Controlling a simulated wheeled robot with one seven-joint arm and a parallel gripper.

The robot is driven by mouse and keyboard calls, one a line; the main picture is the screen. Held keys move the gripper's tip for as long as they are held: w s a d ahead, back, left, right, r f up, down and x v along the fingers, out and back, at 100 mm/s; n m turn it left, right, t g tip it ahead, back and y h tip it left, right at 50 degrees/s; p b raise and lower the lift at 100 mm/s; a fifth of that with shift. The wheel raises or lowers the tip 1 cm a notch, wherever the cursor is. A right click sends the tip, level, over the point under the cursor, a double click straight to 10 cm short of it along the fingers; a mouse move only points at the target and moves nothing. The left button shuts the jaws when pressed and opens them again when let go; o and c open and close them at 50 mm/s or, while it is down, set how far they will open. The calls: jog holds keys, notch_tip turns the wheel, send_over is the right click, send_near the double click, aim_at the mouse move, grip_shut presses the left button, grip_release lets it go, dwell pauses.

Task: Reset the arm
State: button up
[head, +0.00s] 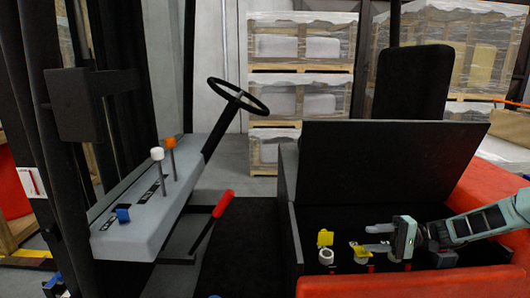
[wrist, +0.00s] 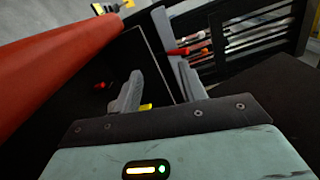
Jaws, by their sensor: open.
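My arm reaches in from the right in the head view. My gripper (head: 370,239) is over the open compartment (head: 289,213) of the vehicle, with its fingers pointing left. In the wrist view my gripper (wrist: 161,72) shows two grey fingers spread apart, with no object visibly held between them. A yellow piece (head: 359,250) is close to the lower finger; I cannot tell whether they touch. To its left stands a white filler neck (head: 326,256) with a raised yellow cap (head: 325,238).
The black lid (head: 390,148) stands open behind my gripper. The orange-red body (head: 475,190) borders the compartment. A steering wheel (head: 238,95), a red-handled lever (head: 223,204) and a grey control panel (head: 140,210) are to the left. Wrapped pallets (head: 302,80) stand behind.

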jog(key=s+a+n+g+h, duration=0.1)
jog(key=s+a, duration=0.1)
jog(key=a, duration=0.1)
jog(key=s+a+r+n+g+h+b, duration=0.1)
jog(key=s+a+g+h, duration=0.1)
jog(key=a, duration=0.2)
jog(key=s+a+r+n+g+h+b, duration=0.1)
jog(key=s+a+h, duration=0.1)
jog(key=a, duration=0.2)
jog(key=shift+s+a+r+g, duration=0.25)
jog(key=shift+s+g, duration=0.05)
jog(key=shift+s, duration=0.05)
jog(key=s+a+r+n+h+b, duration=0.15)
jog(key=s+a+h, duration=0.3)
jog(key=s, duration=0.45)
jog(key=s+a+r+n+h+b, duration=0.1)
jog(key=s+a+n+h+b, duration=0.15)
jog(key=s+h, duration=0.45)
jog(key=s+d+n+t+b, duration=0.1)
jog(key=s+t, duration=0.4)
jog(key=s, duration=0.8)
jog(key=shift+s+d+n+h+b, duration=0.15)
jog(key=shift+d+n+h+b, duration=0.2)
jog(key=shift+d+n, duration=0.4)
